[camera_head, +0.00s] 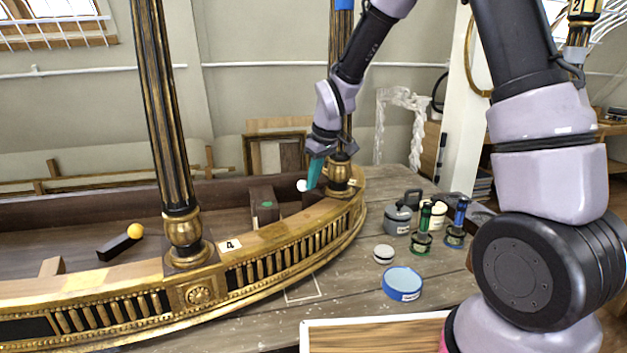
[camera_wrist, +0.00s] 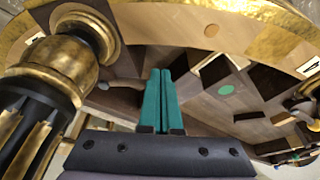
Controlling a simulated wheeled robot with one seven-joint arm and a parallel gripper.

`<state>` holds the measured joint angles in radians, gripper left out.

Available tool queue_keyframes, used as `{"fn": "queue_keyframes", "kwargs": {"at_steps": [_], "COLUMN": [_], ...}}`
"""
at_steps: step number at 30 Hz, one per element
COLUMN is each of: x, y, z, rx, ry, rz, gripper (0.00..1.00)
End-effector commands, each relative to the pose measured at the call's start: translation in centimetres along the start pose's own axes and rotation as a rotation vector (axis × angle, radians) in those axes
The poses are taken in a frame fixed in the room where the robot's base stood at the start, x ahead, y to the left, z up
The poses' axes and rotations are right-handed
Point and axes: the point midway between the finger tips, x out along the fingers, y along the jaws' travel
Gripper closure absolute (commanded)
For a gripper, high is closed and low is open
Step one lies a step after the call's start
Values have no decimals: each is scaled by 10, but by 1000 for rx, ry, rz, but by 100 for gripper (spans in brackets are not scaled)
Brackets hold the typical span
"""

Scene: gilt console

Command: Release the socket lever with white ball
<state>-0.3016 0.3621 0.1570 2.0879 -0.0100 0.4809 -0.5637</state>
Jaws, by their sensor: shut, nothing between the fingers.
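The white ball (camera_head: 302,185) shows in the head view beside the base of the far gilt column (camera_head: 341,176), inside the curved console rim. My gripper (camera_head: 312,187) points down just right of the ball, its teal fingers shut together with nothing between them. Whether the fingers touch the ball cannot be told. The lever under the white ball is hidden or too small to make out. In the wrist view my gripper (camera_wrist: 160,72) also shows shut, beside the column's gilt base (camera_wrist: 62,65). I cannot make out the ball clearly there.
A block with a green dot (camera_head: 267,204) stands left of the white ball.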

Motion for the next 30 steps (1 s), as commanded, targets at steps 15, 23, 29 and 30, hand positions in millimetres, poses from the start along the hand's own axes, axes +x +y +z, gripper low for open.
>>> {"fn": "queue_keyframes", "kwargs": {"at_steps": [15, 23, 29, 30], "x": [2, 6, 12, 13], "y": [-5, -12, -19, -19], "z": [-8, -20, -38, -42], "rx": [82, 190, 354, 391], "ry": [0, 0, 1, 0], "rz": [26, 60, 113, 124], "gripper": [100, 100, 100, 100]}}
